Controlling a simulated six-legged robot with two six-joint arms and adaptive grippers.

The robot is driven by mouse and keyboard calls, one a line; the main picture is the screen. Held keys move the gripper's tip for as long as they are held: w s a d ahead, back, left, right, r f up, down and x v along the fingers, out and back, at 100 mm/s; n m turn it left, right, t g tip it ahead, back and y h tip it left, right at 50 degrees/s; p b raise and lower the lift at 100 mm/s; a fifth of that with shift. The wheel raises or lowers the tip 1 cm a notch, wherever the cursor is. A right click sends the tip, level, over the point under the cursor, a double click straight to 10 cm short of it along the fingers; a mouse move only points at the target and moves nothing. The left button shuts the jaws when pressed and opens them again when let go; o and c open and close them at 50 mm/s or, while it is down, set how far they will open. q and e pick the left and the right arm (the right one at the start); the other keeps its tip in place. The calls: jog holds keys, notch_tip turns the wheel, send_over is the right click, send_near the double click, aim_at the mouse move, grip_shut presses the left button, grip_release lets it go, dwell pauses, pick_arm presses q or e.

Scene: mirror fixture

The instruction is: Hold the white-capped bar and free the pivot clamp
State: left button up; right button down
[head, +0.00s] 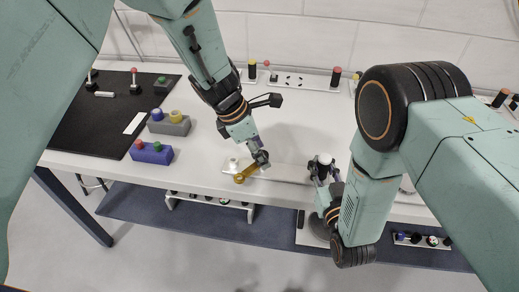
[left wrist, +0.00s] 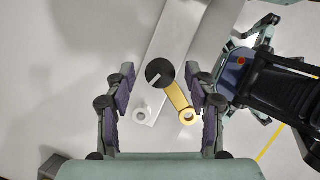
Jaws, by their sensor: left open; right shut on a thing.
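The pale flat bar (head: 288,173) lies along the front of the white table, with a white cap (head: 325,158) at its right end. My right gripper (head: 323,170) is shut at that capped end. The yellow pivot clamp (head: 243,176) is at the bar's left end. In the left wrist view the clamp's yellow arm (left wrist: 178,97) runs from a round black knob (left wrist: 160,72) to a ringed end. My left gripper (head: 260,158) is above the clamp, pointing down. In the wrist view its open fingers (left wrist: 160,92) stand either side of the knob, apart from it.
A white ring (left wrist: 140,114) is beside the clamp. Blue (head: 151,153) and grey (head: 169,124) blocks with coloured knobs stand to the left, near a black mat (head: 85,120). A panel with knobs (head: 300,80) lines the back. The table between is clear.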

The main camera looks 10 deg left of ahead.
pick_arm(q)
jog(key=shift+f, duration=0.1)
jog(key=shift+c, duration=0.3)
grip_shut()
